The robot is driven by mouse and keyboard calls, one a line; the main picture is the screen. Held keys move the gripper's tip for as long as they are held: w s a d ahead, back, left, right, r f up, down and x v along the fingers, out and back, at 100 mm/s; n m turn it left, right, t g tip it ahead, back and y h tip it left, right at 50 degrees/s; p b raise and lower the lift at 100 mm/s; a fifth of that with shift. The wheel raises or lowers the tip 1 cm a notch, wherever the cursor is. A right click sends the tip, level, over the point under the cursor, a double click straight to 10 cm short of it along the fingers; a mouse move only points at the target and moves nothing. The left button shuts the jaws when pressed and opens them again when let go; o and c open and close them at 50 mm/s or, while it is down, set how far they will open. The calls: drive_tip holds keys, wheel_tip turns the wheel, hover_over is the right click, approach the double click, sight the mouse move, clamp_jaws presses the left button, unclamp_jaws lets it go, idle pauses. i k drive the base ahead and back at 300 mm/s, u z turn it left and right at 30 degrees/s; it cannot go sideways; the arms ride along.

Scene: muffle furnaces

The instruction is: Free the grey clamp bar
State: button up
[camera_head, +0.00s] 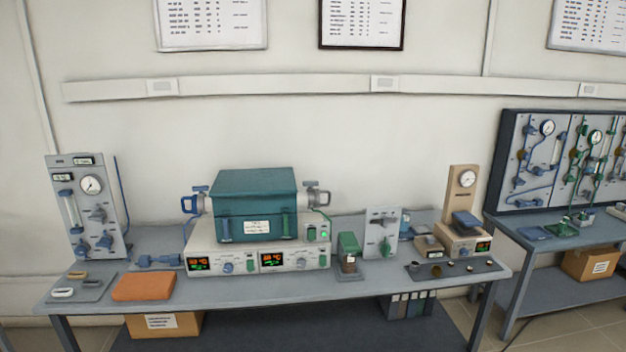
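A teal box-shaped furnace (255,187) with a lid sits on a cream control base (213,243) at the middle of the bench. Grey fittings stick out at both sides of the furnace. The right one (316,198) has a grey loop handle and looks most like the grey clamp bar, but I cannot tell for sure. The left fitting carries a blue loop handle (189,204). Two green-blue upright latches (285,223) show on the furnace front. Whether any bar is fastened is too small to tell. My gripper is not in view.
The grey bench (230,288) holds an orange pad (143,286), a gauge panel (86,205) at left, a green-topped device (348,252), a grey switch panel (382,233) and a beige gauge stand (463,195) at right. The bench's front strip is mostly clear. A second bench (550,242) stands right.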

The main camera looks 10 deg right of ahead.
sight(310, 183)
drive_tip(key=u, duration=0.05)
drive_tip(key=i, duration=1)
drive_tip(key=z, duration=0.05)
